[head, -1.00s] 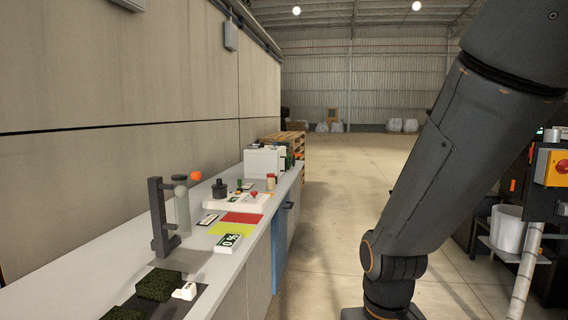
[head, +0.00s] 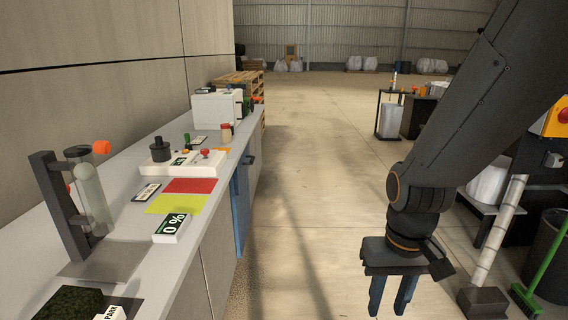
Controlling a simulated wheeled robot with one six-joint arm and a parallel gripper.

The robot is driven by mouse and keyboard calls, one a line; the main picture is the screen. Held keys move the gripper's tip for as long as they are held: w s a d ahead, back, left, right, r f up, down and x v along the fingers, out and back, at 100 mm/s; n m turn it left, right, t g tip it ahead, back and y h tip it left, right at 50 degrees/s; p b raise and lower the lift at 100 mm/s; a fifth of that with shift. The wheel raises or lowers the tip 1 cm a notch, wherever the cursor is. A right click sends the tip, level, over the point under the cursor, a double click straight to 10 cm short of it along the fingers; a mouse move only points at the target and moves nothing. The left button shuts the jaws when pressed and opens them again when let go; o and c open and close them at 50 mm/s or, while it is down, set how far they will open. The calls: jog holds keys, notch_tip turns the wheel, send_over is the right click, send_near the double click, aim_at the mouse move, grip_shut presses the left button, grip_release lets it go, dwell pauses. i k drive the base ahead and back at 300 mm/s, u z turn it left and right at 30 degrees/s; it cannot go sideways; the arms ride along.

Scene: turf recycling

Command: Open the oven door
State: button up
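A white box-shaped appliance (head: 216,108) stands on the far end of the bench in the head view; it may be the oven, but its front is not clear. A blue panel (head: 239,207) with a dark handle-like part (head: 249,160) is set in the bench front below. I cannot tell which of these has the oven door. My gripper (head: 389,305) hangs over the floor to the right of the bench, fingers down, apart and empty. It is well away from the appliance and the panel.
The bench (head: 190,250) on the left holds a dark stand (head: 60,205) with a clear cylinder, red (head: 190,186) and yellow-green (head: 174,204) sheets and a scale-like white device (head: 190,163). A green broom (head: 545,262) and bin are at right. The central floor is clear.

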aim_at(243, 107)
jog(key=z, duration=0.3)
jog(key=i, duration=3.6)
jog(key=u, duration=1.15)
jog(key=i, duration=1.35)
jog(key=u, duration=0.6)
